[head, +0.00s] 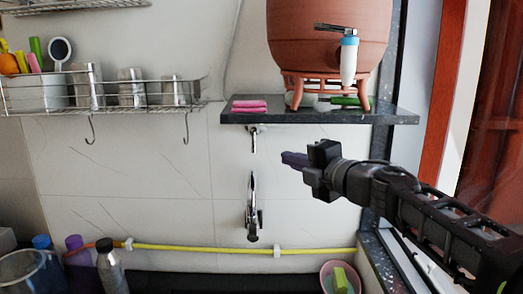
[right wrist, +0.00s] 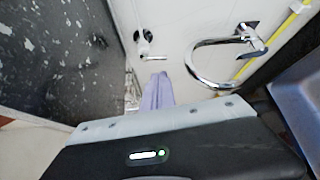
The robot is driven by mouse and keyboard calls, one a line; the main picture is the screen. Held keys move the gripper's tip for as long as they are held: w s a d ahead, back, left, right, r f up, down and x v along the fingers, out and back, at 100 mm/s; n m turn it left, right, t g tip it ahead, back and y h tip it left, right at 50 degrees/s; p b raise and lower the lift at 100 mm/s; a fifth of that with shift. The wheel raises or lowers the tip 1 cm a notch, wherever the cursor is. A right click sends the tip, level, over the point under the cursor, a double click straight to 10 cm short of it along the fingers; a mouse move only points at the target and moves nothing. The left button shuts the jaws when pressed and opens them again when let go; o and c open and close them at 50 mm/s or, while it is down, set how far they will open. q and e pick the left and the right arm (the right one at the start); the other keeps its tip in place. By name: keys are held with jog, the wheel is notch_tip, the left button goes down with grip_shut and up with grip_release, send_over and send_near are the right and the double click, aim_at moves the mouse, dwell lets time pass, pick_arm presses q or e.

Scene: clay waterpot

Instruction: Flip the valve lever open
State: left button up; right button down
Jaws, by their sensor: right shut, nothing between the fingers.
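The clay waterpot (head: 330,38) is a round terracotta vessel on a footed stand, on a dark stone shelf. Its valve has a white spout (head: 348,65) with a blue collar. The valve lever (head: 335,28) is a thin dark bar across the top of the valve, lying roughly sideways and pointing left. My right gripper (head: 290,159) is below the shelf and well below the lever, apart from it, with purple fingers shut and empty. The fingers also show in the right wrist view (right wrist: 157,92); the pot and lever are out of that view. My left gripper is not seen.
The dark shelf (head: 290,116) juts out above my right gripper and carries pink cloths (head: 249,106). A chrome faucet (head: 253,205) and a small wall tap (head: 254,138) stand left of the gripper. A wire rack (head: 110,105) is at left. Space before the pot is clear.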

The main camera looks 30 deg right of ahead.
aim_at(254, 148)
jog(key=w, duration=0.4)
jog(key=w+a, duration=0.1)
jog(key=w, duration=0.2)
jog(key=w+f, duration=0.1)
jog(key=w, duration=0.3)
jog(key=shift+w+a, duration=0.35)
jog(key=shift+f, duration=0.1)
jog(key=shift+a+m+b, duration=0.1)
jog(key=shift+m+b, duration=0.2)
jog(key=shift+b, duration=0.4)
jog(key=shift+f, duration=0.1)
